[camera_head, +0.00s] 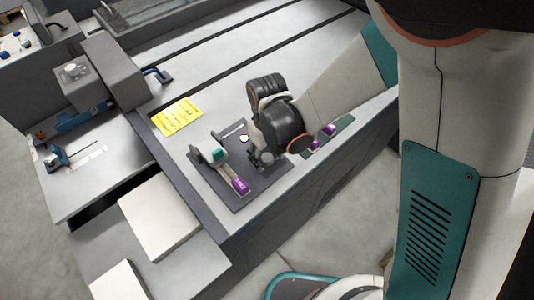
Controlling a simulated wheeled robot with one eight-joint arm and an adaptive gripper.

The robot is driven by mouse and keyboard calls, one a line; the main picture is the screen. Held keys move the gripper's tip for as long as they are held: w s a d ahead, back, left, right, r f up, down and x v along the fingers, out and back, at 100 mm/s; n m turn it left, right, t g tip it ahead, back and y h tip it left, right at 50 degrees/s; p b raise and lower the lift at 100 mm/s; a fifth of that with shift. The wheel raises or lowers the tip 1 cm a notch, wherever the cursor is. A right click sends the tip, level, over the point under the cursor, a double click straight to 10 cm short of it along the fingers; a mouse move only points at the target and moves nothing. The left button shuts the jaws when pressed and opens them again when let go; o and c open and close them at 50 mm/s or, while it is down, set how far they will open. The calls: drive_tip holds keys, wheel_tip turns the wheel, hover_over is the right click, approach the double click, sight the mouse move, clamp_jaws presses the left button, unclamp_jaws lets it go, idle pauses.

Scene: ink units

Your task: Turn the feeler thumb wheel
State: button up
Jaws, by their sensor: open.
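The end of my arm reaches over a dark plate (245,200) on the grey machine bed, and my gripper (259,152) is low over its right part. The gripper is open; its fingertips are small and mostly hidden by the wrist. On the plate's left part sits a unit (212,153) with a white and teal head and a purple block (241,186) at its front end. A small pale yellow round piece (244,138) shows just left of the gripper. I cannot tell which part is the feeler thumb wheel; no contact is visible.
A yellow note (177,117) lies on the bed left of the plate. A green strip (334,135) with purple pieces lies right of my wrist. A grey block-shaped housing (112,70) stands at the left, above a lower shelf with blue tools (80,120). White blocks (158,215) are at lower left.

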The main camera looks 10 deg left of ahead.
sight(267, 157)
drive_tip(key=shift+r, duration=0.1)
drive_tip(key=shift+r, duration=3.65)
wheel_tip(267, 157, up, 6)
drive_tip(key=p, duration=0.5)
wheel_tip(267, 157, down, 14)
drive_tip(key=b, duration=0.5)
drive_tip(key=shift+r+b, duration=0.25)
drive_tip(key=shift+b, duration=0.1)
drive_tip(key=c, duration=1.1)
